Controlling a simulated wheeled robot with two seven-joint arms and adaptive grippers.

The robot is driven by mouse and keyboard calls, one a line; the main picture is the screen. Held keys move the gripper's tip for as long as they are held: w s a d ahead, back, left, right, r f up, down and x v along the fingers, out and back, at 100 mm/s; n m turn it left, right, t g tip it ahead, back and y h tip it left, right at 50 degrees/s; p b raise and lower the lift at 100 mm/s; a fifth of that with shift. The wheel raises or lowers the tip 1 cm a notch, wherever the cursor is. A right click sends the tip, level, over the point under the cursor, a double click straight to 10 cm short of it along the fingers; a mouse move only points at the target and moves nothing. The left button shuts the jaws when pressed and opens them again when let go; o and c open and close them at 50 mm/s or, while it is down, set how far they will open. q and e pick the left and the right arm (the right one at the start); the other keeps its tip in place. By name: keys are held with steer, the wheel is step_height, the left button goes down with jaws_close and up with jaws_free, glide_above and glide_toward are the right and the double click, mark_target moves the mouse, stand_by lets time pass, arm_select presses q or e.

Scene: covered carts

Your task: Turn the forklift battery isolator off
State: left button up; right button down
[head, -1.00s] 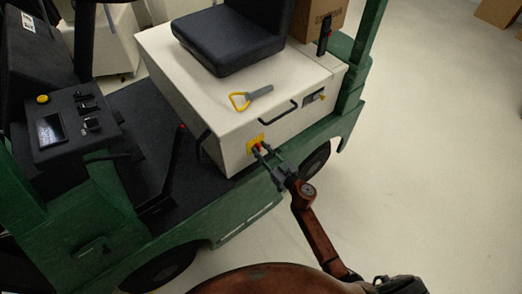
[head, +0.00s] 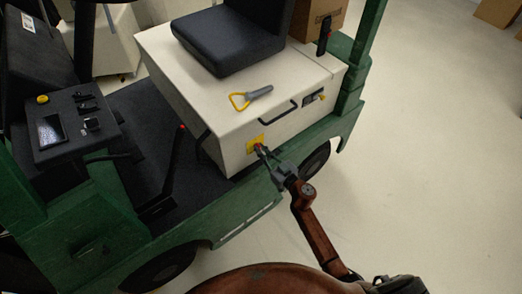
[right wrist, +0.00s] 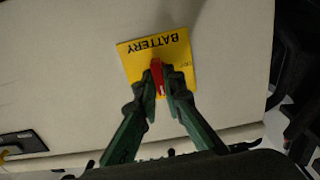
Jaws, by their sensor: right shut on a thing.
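The battery isolator has a red handle (right wrist: 158,78) on a yellow plate (right wrist: 137,57) marked "BATTERY". The plate (head: 254,143) is on the cream side panel of the green forklift, below the seat. My right gripper (head: 262,153) is at the plate, its fingers shut on the red handle. In the right wrist view my right gripper (right wrist: 158,92) has one finger on each side of the handle, which points along the fingers' gap. The fingers hide part of the handle. My left gripper is not in view.
A black grab handle (head: 279,112) and a small dark panel with a yellow key-like piece (head: 321,97) are on the same side. A yellow-and-grey tool (head: 250,97) lies on the cream cover by the black seat (head: 230,45).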

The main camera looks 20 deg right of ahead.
steer(key=n, duration=0.5)
steer(key=n+b, duration=0.1)
steer(key=n, duration=1.1)
steer(key=shift+s+a+f+b, duration=0.1)
steer(key=shift+a+f+b, duration=0.1)
steer(key=shift+f+b, duration=0.15)
steer(key=shift+n, duration=0.4)
steer(key=c, duration=2)
jaws_free()
steer(key=shift+r, duration=0.1)
steer(key=shift+c, duration=0.2)
